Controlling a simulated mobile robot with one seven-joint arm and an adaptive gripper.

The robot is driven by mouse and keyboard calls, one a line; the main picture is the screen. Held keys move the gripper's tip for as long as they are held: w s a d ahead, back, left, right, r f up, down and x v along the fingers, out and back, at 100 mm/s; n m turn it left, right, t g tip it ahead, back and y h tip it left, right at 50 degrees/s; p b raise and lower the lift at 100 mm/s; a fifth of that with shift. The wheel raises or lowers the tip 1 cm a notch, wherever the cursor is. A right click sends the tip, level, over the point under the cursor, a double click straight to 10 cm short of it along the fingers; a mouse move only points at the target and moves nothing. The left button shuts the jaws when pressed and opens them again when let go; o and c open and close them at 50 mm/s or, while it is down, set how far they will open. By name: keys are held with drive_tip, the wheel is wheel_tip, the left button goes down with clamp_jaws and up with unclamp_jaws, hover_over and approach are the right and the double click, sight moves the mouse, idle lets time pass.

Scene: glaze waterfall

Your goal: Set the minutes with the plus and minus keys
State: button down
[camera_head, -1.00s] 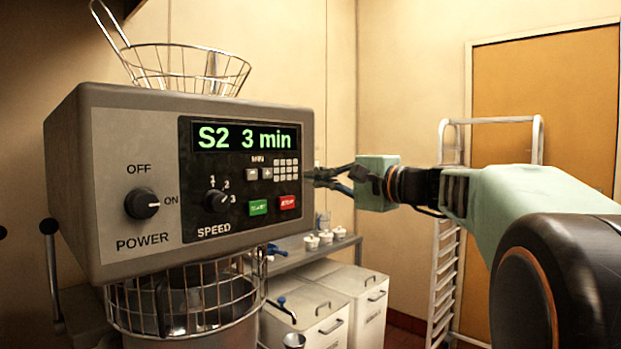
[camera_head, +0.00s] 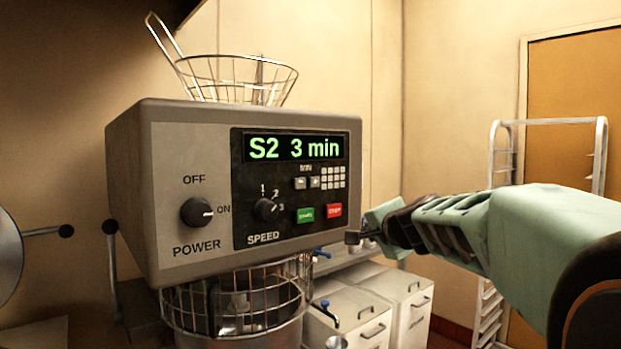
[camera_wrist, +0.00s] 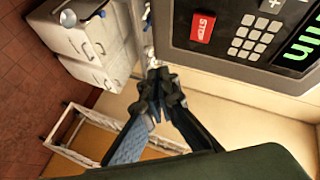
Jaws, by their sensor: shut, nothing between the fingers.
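The mixer's control box (camera_head: 180,150) fills the left and middle of the head view. Its display (camera_head: 294,147) reads "S2 3 min" in green. The small minus key (camera_head: 300,184) and plus key (camera_head: 315,183) sit side by side under the display. The plus key also shows at the top edge of the wrist view (camera_wrist: 271,5). My gripper (camera_head: 354,238) is shut and empty, near the lower right corner of the box, lower than the keys. In the wrist view its fingertips (camera_wrist: 160,88) are together, apart from the panel face.
Near the keys are a number pad (camera_head: 333,177), a green start button (camera_head: 305,215), a red stop button (camera_head: 334,210) and the speed knob (camera_head: 265,209). The power knob (camera_head: 196,212) points to ON. A wire guard (camera_head: 240,296) lies below. White bins (camera_head: 365,305) stand behind.

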sight(314, 182)
drive_tip(key=s+a+r+n+t+h+p, duration=0.2)
drive_tip(key=a+r+n+t+h, duration=0.1)
drive_tip(key=r, duration=0.7)
drive_tip(key=shift+s+a+r+t+h, duration=0.15)
drive_tip(key=shift+s+a+t+h, duration=0.3)
drive_tip(key=shift+a+t, duration=0.5)
drive_tip(key=shift+w+d, duration=0.1)
drive_tip(key=shift+w+a+p, duration=0.8)
drive_tip(key=shift+w+a, duration=0.05)
drive_tip(key=shift+w, duration=0.35)
drive_tip(key=shift+w+a+p, duration=0.85)
drive_tip(key=shift+w+a, duration=0.05)
drive_tip(key=shift+w, duration=0.3)
drive_tip(key=shift+w+a+p, duration=0.8)
drive_tip(key=shift+w+a, duration=0.05)
drive_tip(key=shift+w, duration=0.35)
